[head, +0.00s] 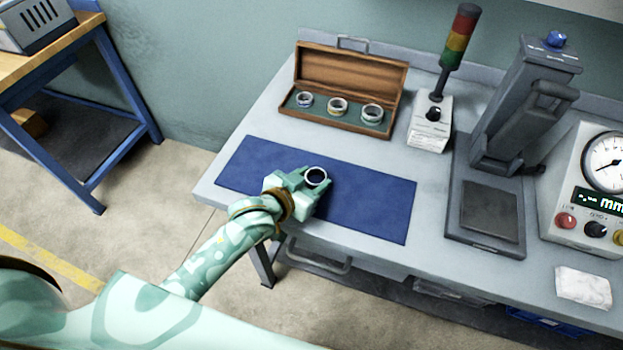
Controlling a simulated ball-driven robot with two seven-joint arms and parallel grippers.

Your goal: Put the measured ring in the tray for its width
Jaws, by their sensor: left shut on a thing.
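A steel ring (316,176) is held in my left gripper (309,179), which is shut on it just over the blue mat (375,203). I cannot tell whether the ring touches the mat. My left arm comes in from the lower left. A gauge box (585,190) with a dial and a small display reading dashes and "mm" stands at the right. No tray marked with a width can be made out. My right gripper is not in view.
An open wooden case (350,66) with several rings stands at the back. A signal tower (458,38), a grey press-like stand (515,105) and a white cloth (583,288) are to the right. The mat's right part is clear.

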